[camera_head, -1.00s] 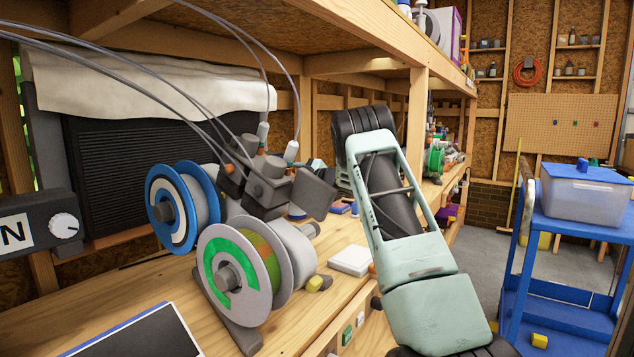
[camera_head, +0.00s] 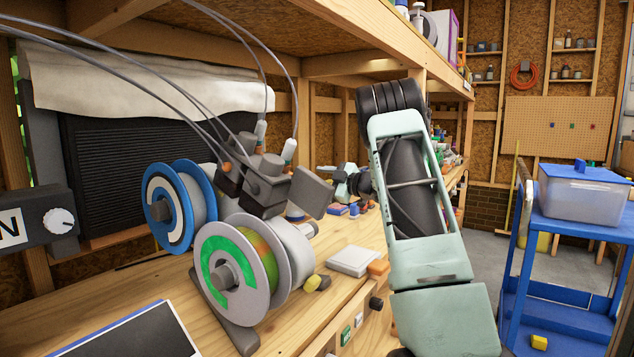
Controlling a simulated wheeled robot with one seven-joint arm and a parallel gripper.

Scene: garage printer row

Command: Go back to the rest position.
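My arm rises at the right of the workbench (camera_head: 290,328) and bends at a dark joint near the top. Beyond it, partly hidden by the forearm, a pale green and dark wrist part shows with what looks like my gripper (camera_head: 328,172) at its left end. It is small and lies just right of the grey printer head assembly (camera_head: 268,185). I cannot tell whether its fingers are open or shut, and I see nothing clearly held.
A green-labelled spool (camera_head: 238,268) and a blue spool (camera_head: 180,207) stand on the bench's left. A white box (camera_head: 352,261) and an orange block (camera_head: 378,268) lie near its front edge. A shelf post (camera_head: 416,85) stands behind my arm. A blue cart (camera_head: 560,247) stands right.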

